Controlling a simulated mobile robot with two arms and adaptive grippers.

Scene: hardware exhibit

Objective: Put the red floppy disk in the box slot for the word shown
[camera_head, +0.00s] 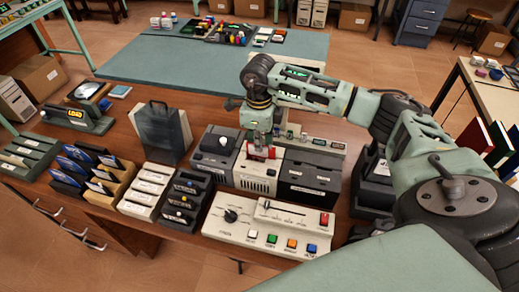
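The red floppy disk (258,154) shows as a small red patch at the top of the white drive unit (256,176) in the middle of the table. My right gripper (262,147) points down over it and appears shut on it; the fingertips hide part of the disk. Whether the disk is partly inside the unit is too small to tell. A small display (75,114) at the far left shows a yellow word that looks like "LOAD". Several labelled box slots stand at the left: a wooden one (112,190), a white one (146,190) and a black one (186,196). My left gripper is out of view.
Dark units flank the drive at left (214,146) and right (310,178). A control panel (268,222) with coloured buttons lies in front. A dark upright case (160,132) stands behind the boxes. The blue-green table (200,65) behind has clear space.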

